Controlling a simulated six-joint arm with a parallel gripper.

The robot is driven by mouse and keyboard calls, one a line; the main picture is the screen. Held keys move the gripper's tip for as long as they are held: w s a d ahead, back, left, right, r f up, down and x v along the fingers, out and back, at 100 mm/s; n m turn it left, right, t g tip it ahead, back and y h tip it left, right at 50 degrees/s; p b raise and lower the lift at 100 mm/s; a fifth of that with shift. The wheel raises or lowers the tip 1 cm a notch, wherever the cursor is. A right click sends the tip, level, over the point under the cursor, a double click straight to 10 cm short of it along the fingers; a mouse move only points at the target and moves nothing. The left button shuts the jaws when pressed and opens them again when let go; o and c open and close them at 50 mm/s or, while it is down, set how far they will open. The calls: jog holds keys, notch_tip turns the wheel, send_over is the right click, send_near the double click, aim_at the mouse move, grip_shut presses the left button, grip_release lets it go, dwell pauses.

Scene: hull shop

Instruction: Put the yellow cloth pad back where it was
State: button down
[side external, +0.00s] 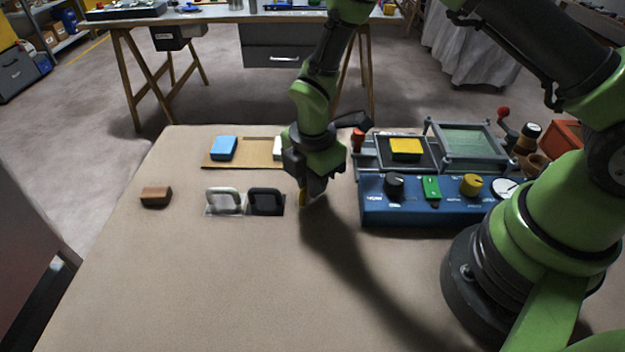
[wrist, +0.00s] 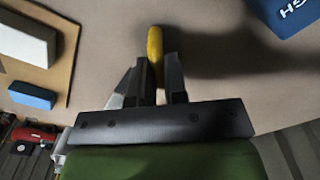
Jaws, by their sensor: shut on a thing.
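A yellow pad (side external: 405,146) lies flat on the dark bed of the blue machine, right of my gripper and apart from it. A blue pad (side external: 223,148) and a partly hidden white pad (side external: 278,148) lie on a brown cardboard sheet (side external: 245,160). My gripper (side external: 304,192) points down low over the table, just right of the black handled piece. It is shut on a slim, round-ended yellow piece (side external: 302,199). This piece shows between the fingers in the wrist view (wrist: 155,48). Its lower part and full shape are hidden, and I cannot tell whether it touches the table.
A white handled piece (side external: 223,200) and a black handled piece (side external: 266,202) stand left of my gripper. A brown block (side external: 156,196) lies farther left. The blue machine (side external: 420,213) with knobs and a raised frame (side external: 466,142) stands right. The table's front (side external: 220,290) is clear.

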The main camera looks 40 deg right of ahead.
jog(key=shift+f, duration=0.15)
jog(key=c, duration=1.1)
grip_release()
jog(key=shift+c, duration=0.2)
jog(key=s+d+r+m+t, duration=0.1)
jog(key=s+r+m, duration=0.15)
jog(key=r, duration=0.55)
jog(key=s+d+r+m+t+y, duration=0.15)
jog(key=r+m, duration=0.25)
jog(key=r, duration=0.4)
jog(key=s+d+r+m+t, duration=0.15)
jog(key=r+m, duration=0.25)
jog(key=r, duration=0.5)
jog(key=s+d+r+m+t, duration=0.1)
jog(key=s+r+m+t, duration=0.2)
jog(key=s+m, duration=0.8)
jog(key=shift+s+d+r+m, duration=0.25)
jog(key=shift+s+r+m, duration=0.1)
jog(key=shift+r, duration=0.1)
jog(key=shift+y, duration=0.25)
